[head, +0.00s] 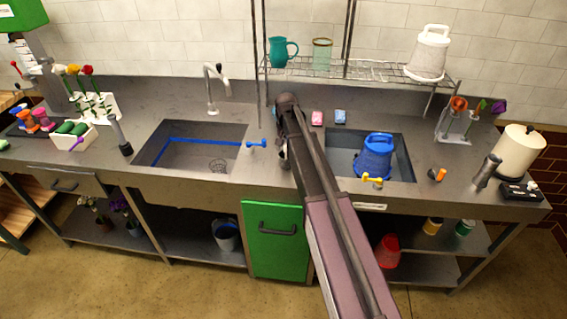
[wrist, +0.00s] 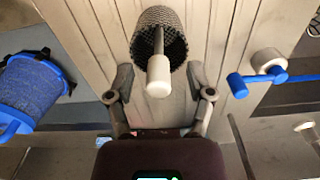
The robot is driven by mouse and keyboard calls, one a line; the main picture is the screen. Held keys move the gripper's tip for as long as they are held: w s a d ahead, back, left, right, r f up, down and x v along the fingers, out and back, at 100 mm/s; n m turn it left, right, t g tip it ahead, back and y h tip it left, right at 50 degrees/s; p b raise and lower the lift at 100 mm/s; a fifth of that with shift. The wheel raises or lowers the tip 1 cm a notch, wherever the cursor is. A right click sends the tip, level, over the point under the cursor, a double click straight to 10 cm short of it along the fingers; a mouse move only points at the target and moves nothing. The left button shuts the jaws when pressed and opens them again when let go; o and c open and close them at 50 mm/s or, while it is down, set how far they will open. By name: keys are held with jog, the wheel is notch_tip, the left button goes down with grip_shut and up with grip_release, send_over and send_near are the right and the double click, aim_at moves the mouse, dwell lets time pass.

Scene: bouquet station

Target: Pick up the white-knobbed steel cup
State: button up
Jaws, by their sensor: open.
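The steel cup (wrist: 158,17) is a dark mesh cup in the wrist view, at the top middle. A rod with a white knob (wrist: 158,82) sticks out of it toward my wrist camera. My gripper (wrist: 161,90) is open, with one finger on each side of the white knob. The mesh body lies just beyond the fingertips. No contact between fingers and cup shows. In the head view my arm reaches over the counter between the two sinks and hides the cup.
A blue bucket (head: 375,157) sits in the right sink. A blue tap handle (head: 257,143) is left of my arm, and a yellow one (head: 372,180) is right of it. A wire rack (head: 350,70) stands behind, holding a teal pitcher (head: 281,52) and a white pitcher (head: 428,55).

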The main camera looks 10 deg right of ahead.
jog(key=shift+f+b, duration=0.5)
jog(key=shift+f, duration=0.25)
grip_shut()
